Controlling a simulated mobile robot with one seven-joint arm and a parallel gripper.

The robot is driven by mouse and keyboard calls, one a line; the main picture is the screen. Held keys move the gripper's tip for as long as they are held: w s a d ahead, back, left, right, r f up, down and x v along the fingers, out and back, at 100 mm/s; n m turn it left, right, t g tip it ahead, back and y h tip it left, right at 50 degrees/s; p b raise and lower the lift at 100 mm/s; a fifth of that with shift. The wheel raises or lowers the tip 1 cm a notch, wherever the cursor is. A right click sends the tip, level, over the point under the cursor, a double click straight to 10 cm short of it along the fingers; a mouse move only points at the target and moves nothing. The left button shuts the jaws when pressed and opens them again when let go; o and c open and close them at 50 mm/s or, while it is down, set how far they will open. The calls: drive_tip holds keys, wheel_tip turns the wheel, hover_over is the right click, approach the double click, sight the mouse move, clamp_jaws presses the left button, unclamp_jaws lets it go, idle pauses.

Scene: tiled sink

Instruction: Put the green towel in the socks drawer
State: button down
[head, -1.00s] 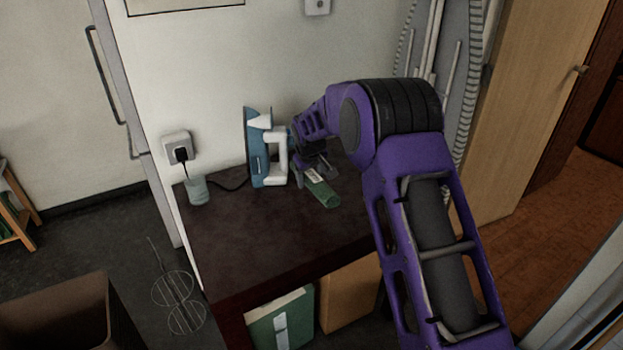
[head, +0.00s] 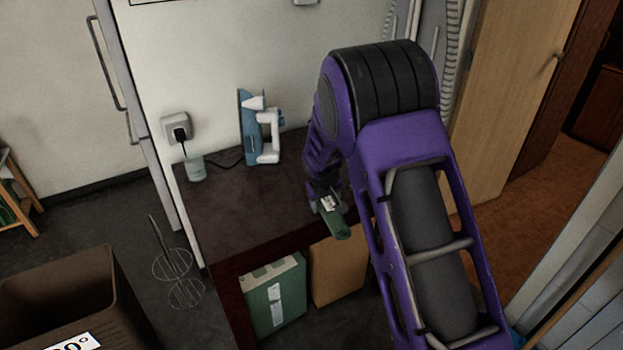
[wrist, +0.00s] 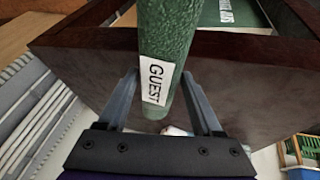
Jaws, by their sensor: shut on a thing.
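The green towel (head: 338,228) is a rolled bundle with a white label. In the wrist view the towel (wrist: 172,38) runs between the fingers, and its label reads "GUEST". My gripper (head: 328,204) is shut on the towel and holds it near the front edge of the dark table. The gripper's fingers (wrist: 160,92) lie on either side of it in the wrist view. I cannot make out a drawer marked for socks in either view.
A blue and white iron (head: 258,130) and a pale cup (head: 196,169) stand on the dark table (head: 230,210). Below are a green box (head: 262,300) with a white label and a brown box (head: 338,272). A brown bin (head: 60,290) stands at lower left.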

drive_tip(key=s+d+f+m, duration=0.2)
drive_tip(key=s+d+f, duration=0.2)
drive_tip(key=s, duration=0.3)
drive_tip(key=s+d+f+m+h, duration=0.1)
drive_tip(key=s+d+f+m, duration=0.1)
drive_tip(key=s+d+f, duration=0.2)
drive_tip(key=s+d+f+m+h, duration=0.1)
drive_tip(key=s+d+f, duration=0.4)
drive_tip(key=s, duration=0.4)
drive_tip(key=shift+s+d+m+g, duration=0.4)
drive_tip(key=shift+d, duration=0.45)
drive_tip(key=shift+r, duration=0.1)
